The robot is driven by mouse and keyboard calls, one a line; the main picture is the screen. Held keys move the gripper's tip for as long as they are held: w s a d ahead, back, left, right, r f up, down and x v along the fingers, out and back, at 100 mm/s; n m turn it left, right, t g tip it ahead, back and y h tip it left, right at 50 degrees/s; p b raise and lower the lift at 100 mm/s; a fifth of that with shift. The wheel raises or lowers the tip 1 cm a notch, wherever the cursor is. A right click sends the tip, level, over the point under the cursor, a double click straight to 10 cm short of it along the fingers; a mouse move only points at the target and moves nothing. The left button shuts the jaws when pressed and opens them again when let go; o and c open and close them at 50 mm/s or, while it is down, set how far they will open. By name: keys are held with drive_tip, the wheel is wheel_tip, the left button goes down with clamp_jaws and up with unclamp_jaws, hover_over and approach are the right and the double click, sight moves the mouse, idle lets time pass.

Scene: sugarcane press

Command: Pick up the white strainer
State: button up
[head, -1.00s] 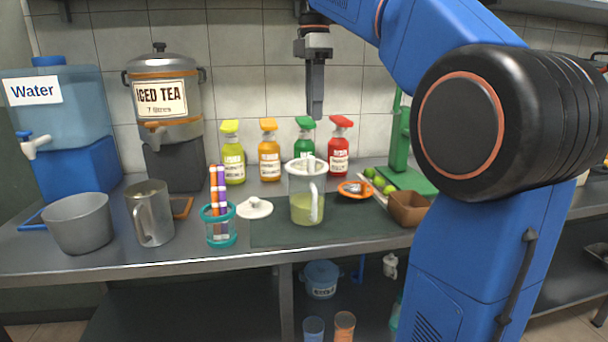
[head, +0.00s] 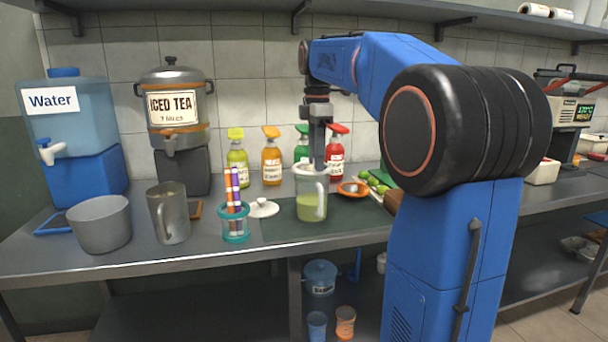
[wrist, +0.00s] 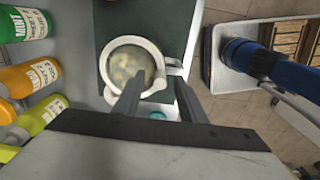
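The white strainer (wrist: 128,66) appears as a white ring with a pale mesh centre, seated in the mouth of a clear jug (head: 308,207) holding greenish juice. A small tab of it points right in the wrist view. In the head view its rim (head: 304,171) shows at the jug's top, partly hidden by my gripper (head: 318,166). My gripper (wrist: 157,78) is open and empty, pointing down just above the jug. In the wrist view the tab lies between the two fingertips, and the left finger overlaps the ring. I cannot tell whether they touch.
Several spray bottles (head: 271,162) stand behind the jug. A white lid (head: 263,208) and a teal cup of markers (head: 236,225) are to its left. An orange dish (head: 352,188) and limes are to its right. The counter's front edge is close.

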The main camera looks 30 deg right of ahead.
drive_tip(key=shift+f, duration=0.45)
clamp_jaws()
drive_tip(key=shift+r, duration=0.1)
